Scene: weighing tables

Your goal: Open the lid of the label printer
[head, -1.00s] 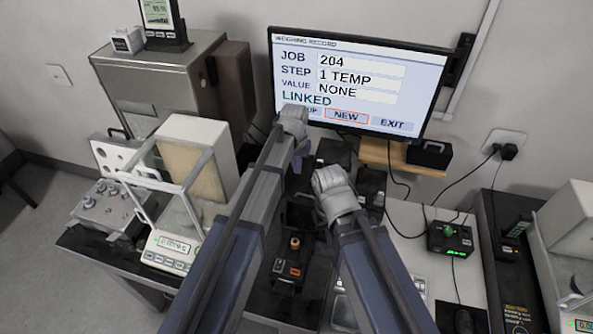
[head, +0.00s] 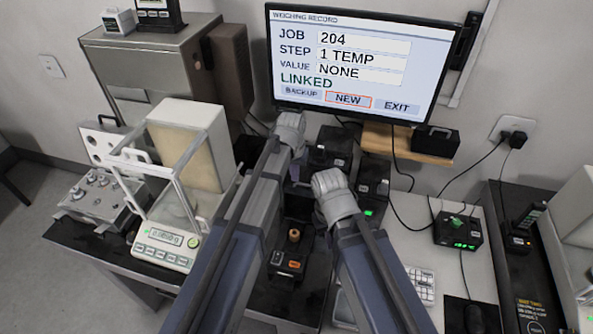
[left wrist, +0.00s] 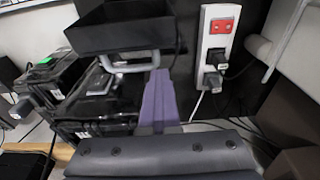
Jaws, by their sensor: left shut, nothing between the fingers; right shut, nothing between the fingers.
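The label printer (head: 287,263) is a black device with an orange button, low between my two arms in the head view. A brown roll (head: 294,236) shows in it. A dark panel behind the roll, apparently its lid, looks raised, but my left arm partly hides it. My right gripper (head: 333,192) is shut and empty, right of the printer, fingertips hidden.
A glass-sided balance (head: 164,245) stands left of my arms. A monitor (head: 355,62) is behind. A power strip (left wrist: 214,60) shows in the left wrist view.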

